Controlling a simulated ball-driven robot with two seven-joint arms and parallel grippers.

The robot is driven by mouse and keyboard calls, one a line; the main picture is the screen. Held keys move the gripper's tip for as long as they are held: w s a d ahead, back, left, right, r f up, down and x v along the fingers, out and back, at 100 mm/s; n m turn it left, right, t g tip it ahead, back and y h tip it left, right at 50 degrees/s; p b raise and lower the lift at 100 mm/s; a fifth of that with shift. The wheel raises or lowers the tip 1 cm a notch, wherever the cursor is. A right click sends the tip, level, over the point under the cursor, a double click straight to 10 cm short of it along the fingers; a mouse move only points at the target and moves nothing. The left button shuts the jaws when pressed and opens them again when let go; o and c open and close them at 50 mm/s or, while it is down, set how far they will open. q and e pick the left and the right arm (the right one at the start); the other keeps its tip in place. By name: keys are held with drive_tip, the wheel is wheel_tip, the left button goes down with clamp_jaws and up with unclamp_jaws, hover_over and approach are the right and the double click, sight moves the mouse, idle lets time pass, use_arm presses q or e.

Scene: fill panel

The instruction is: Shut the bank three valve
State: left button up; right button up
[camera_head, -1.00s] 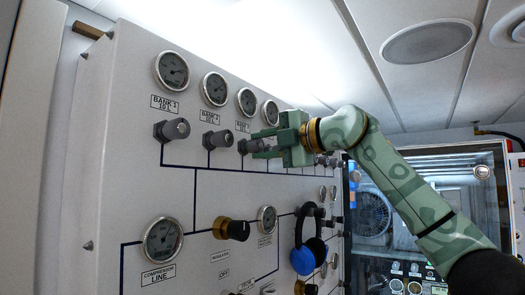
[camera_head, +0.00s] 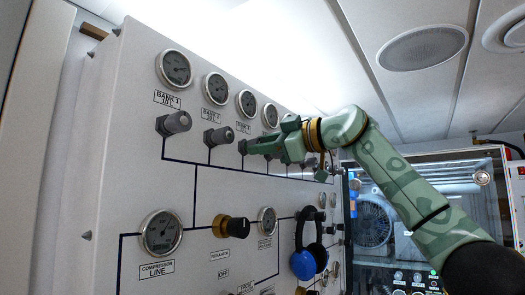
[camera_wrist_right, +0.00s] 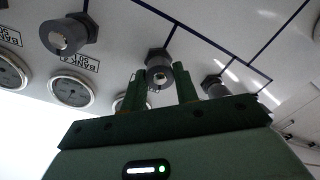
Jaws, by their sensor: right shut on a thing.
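The bank three valve (camera_head: 243,147) is a grey knob, third from the left in the upper row on the white panel, mostly hidden by my right gripper. My right gripper (camera_head: 253,147) is green and reaches it from the right. In the right wrist view the knob (camera_wrist_right: 159,75) sits between the two fingers of the right gripper (camera_wrist_right: 163,88), which are shut on it. The bank one valve (camera_head: 175,123) and bank two valve (camera_head: 219,136) stand to its left in the head view. My left gripper is not in view.
Round gauges (camera_head: 173,68) line the panel above the valves. Below are the compressor line gauge (camera_head: 161,233), a brass-and-black regulator knob (camera_head: 231,226) and a blue-and-black headset (camera_head: 308,255). A neighbouring valve (camera_wrist_right: 63,35) stands apart from my fingers in the wrist view.

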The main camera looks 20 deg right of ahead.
drive_tip(key=m+b, duration=0.1)
drive_tip(key=m, duration=0.1)
drive_tip(key=m+b, duration=0.1)
drive_tip(key=m, duration=0.1)
drive_tip(key=shift+w+f+m, duration=0.15)
drive_tip(key=shift+f+m, duration=0.05)
drive_tip(key=shift+m, duration=0.2)
drive_tip(key=shift+f, duration=0.1)
drive_tip(key=o, duration=1)
drive_tip(key=shift+c, duration=0.2)
drive_tip(key=shift+d, duration=0.2)
drive_tip(key=b+v, duration=0.5)
drive_tip(key=v, duration=1.1)
drive_tip(key=shift+s, duration=0.25)
